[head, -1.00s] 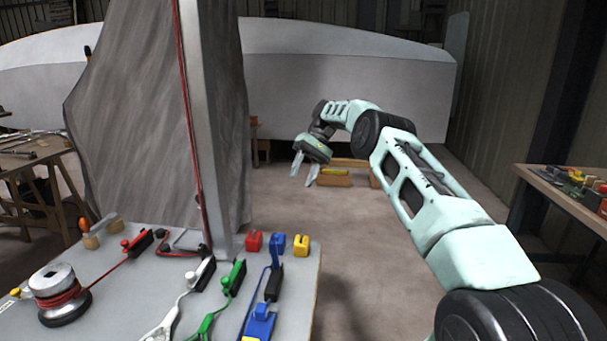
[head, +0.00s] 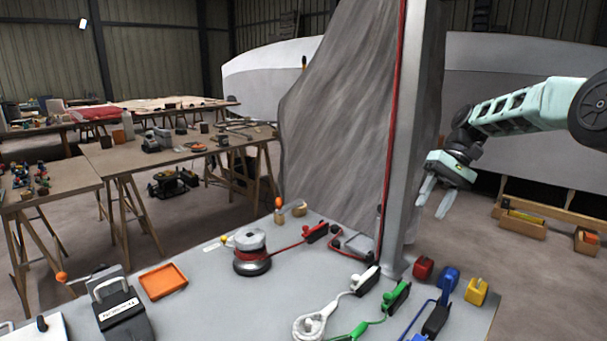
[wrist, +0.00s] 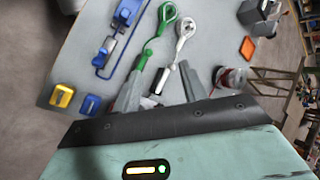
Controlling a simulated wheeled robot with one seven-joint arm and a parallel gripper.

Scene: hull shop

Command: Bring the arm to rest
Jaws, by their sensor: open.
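My gripper (head: 437,197) is in the right half of the head view, on my bent arm. Its two fingers are apart with nothing between them. It hangs in the air to the right of the grey post (head: 404,140), above the level of the grey table (head: 225,315). In the wrist view, my gripper (wrist: 158,92) shows its fingers spread over the table, with the white-handled cable (wrist: 180,45) and green-handled cable (wrist: 152,50) beyond them. I cannot tell its exact height above the table.
The winch with red line (head: 251,252), orange tray (head: 163,281), and red (head: 423,269), blue (head: 449,279) and yellow (head: 476,291) blocks are on the table. The post with its red line and the grey drape (head: 330,120) stand left of my gripper.

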